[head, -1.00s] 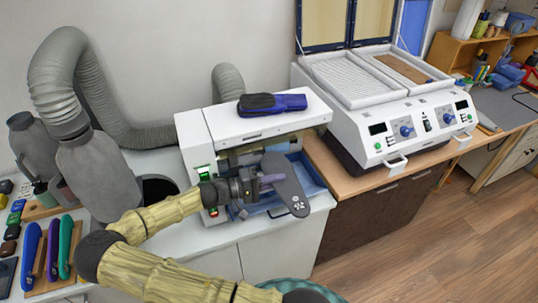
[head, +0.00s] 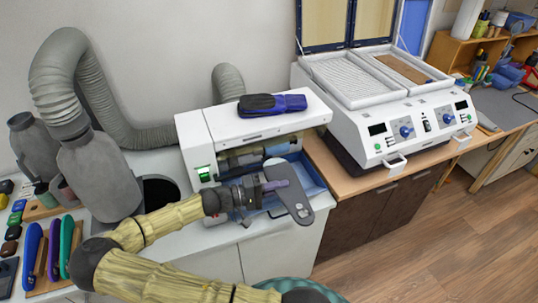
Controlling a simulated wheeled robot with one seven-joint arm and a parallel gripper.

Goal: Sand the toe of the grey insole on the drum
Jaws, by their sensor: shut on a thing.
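The grey insole (head: 292,204) is held in my gripper (head: 274,184), in front of the sanding machine (head: 258,122). My gripper is shut on it near the middle. One end, with a hole, points down toward the front right; the other end, with a pale patch (head: 274,162), points up toward the machine's opening. The drum (head: 255,154) shows only in part inside the opening, behind my gripper and the insole. I cannot tell whether the insole touches it.
A blue tray (head: 312,181) lies below the opening. A white two-bed heating press (head: 400,105) stands to the right. An extraction hose (head: 90,85) and a dark round bin opening (head: 158,191) are at left.

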